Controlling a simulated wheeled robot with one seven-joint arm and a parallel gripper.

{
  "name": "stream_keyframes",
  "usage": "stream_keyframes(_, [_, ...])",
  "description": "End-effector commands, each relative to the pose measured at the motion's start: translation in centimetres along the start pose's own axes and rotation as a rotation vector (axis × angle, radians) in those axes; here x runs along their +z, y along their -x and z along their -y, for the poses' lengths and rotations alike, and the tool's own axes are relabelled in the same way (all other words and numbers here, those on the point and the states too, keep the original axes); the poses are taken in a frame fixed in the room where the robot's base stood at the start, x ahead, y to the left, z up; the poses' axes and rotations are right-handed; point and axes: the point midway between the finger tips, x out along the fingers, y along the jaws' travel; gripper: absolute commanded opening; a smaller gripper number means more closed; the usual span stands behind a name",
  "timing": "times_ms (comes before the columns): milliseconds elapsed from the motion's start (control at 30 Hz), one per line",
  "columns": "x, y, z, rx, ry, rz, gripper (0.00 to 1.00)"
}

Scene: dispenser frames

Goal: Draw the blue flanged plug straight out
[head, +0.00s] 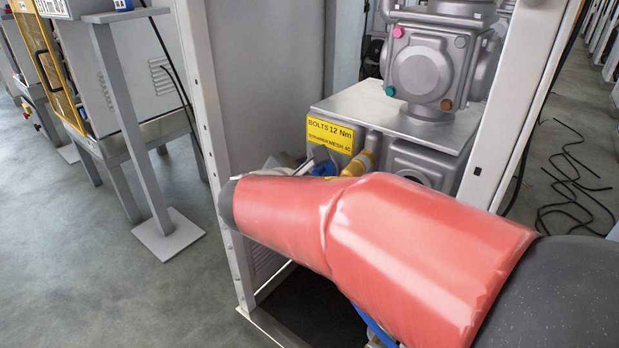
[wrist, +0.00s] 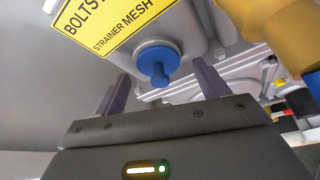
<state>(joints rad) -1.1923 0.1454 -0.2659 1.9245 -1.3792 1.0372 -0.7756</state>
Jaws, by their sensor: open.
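The blue flanged plug (wrist: 158,62) sits in the grey housing just below the yellow label, its round flange against the face and its narrower knob pointing towards my wrist camera. My gripper (wrist: 162,72) is open, with one dark finger on each side of the plug in the picture. Neither finger appears to touch it; how deep the tips reach past the knob I cannot tell. In the head view a patch of blue (head: 325,168) shows below the label, partly hidden behind my red-sleeved arm; it looks like the same plug.
The yellow label (head: 330,134) is on the grey machine block (head: 395,112). A yellow-brown fitting (wrist: 285,30) stands close at the right of my gripper in the wrist view. Grey frame posts (head: 213,150) flank the machine. Open floor lies left.

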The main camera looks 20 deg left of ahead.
Motion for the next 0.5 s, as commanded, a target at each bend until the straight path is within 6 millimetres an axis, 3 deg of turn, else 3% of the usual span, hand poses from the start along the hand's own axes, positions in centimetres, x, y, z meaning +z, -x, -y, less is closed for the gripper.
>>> stream_keyframes(300, [0.00,-0.38,0.01,0.000,0.000,0.000,0.73])
stream_keyframes(500, [0.00,-0.36,0.01,0.000,0.000,0.000,0.49])
